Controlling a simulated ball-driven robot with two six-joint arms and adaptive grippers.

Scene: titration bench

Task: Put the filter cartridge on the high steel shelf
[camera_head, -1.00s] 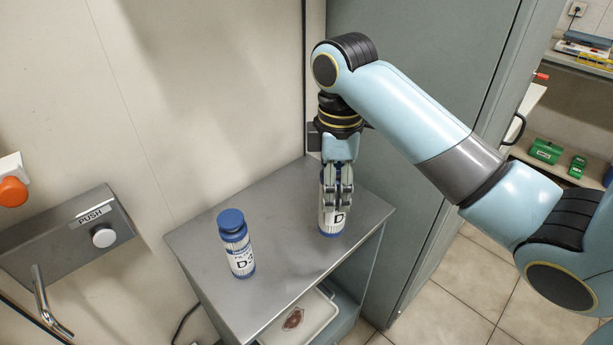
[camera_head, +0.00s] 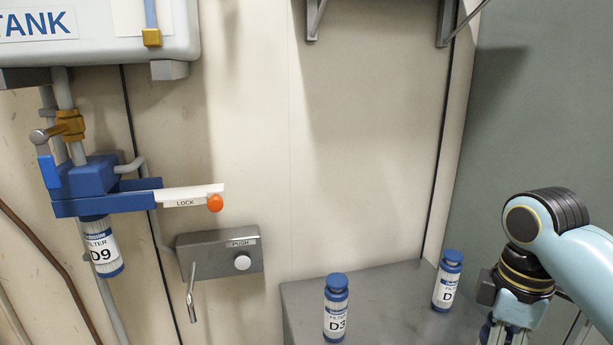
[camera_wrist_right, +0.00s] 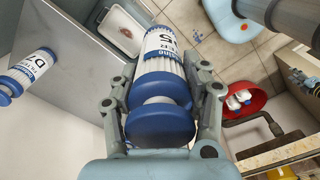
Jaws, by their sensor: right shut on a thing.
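My right gripper (camera_head: 505,335) is at the lower right of the head view, beside the cabinet, its tips cut by the frame edge. In the wrist view, it (camera_wrist_right: 160,88) is shut around a blue-capped white filter cartridge (camera_wrist_right: 162,48) whose label shows a 5. Floor lies beyond that cartridge. Another cartridge, D3 (camera_head: 336,312), stands upright on the grey cabinet top. A further cartridge (camera_head: 446,284), its number unclear, stands near the gripper. Two steel brackets (camera_head: 313,18) (camera_head: 445,22) show at the top; any shelf surface above them is out of view. My left gripper is not in view.
A cartridge D9 (camera_head: 103,248) hangs in a blue holder (camera_head: 90,190) with a LOCK lever (camera_head: 185,196). A PUSH panel (camera_head: 215,254) is on the wall. The cabinet top (camera_head: 395,305) is bare between the standing cartridges. The wall below the brackets is clear.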

